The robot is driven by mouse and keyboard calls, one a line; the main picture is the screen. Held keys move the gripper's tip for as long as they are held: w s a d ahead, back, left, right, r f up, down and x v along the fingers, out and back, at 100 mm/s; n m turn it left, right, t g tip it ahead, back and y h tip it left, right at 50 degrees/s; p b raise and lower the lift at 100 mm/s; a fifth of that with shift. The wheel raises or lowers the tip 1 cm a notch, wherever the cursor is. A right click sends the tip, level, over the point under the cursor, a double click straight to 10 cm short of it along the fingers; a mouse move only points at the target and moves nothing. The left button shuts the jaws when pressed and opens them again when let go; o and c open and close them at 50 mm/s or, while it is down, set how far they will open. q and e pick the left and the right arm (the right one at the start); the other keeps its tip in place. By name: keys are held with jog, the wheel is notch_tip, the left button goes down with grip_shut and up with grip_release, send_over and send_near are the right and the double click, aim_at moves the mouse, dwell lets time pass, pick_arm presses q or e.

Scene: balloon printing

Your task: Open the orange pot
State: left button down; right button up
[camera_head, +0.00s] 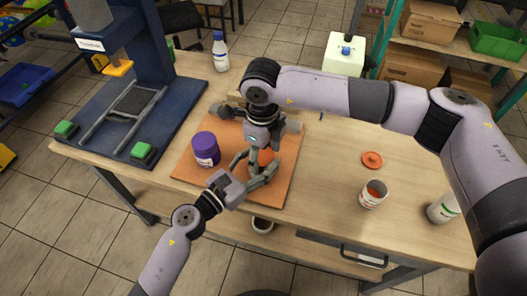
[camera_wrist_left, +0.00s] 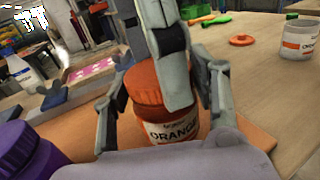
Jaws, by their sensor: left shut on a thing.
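The orange pot (camera_wrist_left: 177,130) has an orange lid (camera_wrist_left: 147,84) on it and a white label reading ORANGE. It stands on the orange-brown board; in the head view only a bit of it (camera_head: 266,157) shows between the grippers. My left gripper (camera_head: 257,180) is shut on the pot, with a finger on each side of it in the wrist view (camera_wrist_left: 165,110). My right gripper (camera_head: 263,150) is above the pot from the far side. One of its fingers hangs down in front of the lid; whether it grips the lid is hidden.
A purple pot (camera_head: 205,149) stands left on the board (camera_head: 285,180). Right of the board lie a loose orange lid (camera_head: 372,160) and an open white pot (camera_head: 373,194). A blue press (camera_head: 150,100), a white bottle (camera_head: 220,52) and another bottle (camera_head: 442,208) share the table.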

jog(key=o, duration=0.4)
jog(key=shift+s+a, duration=0.3)
jog(key=shift+a, duration=0.3)
jog(key=shift+o, duration=0.2)
jog(key=shift+d, duration=0.1)
jog(key=shift+w+d, duration=0.15)
jog(key=shift+r, duration=2.35)
jog(key=shift+c, duration=0.4)
jog(key=r+m, duration=0.1)
jog(key=m, duration=0.1)
jog(key=r+m, duration=0.1)
jog(key=m, duration=0.1)
jog(key=r+m, duration=0.1)
jog(key=m, duration=0.1)
jog(key=shift+w+d, duration=0.2)
jog(key=shift+d, duration=0.2)
jog(key=shift+f+m, duration=0.25)
jog(key=shift+m, duration=0.05)
jog(key=shift+w+f, duration=0.1)
jog(key=shift+f, duration=3.5)
jog(key=shift+c, duration=0.5)
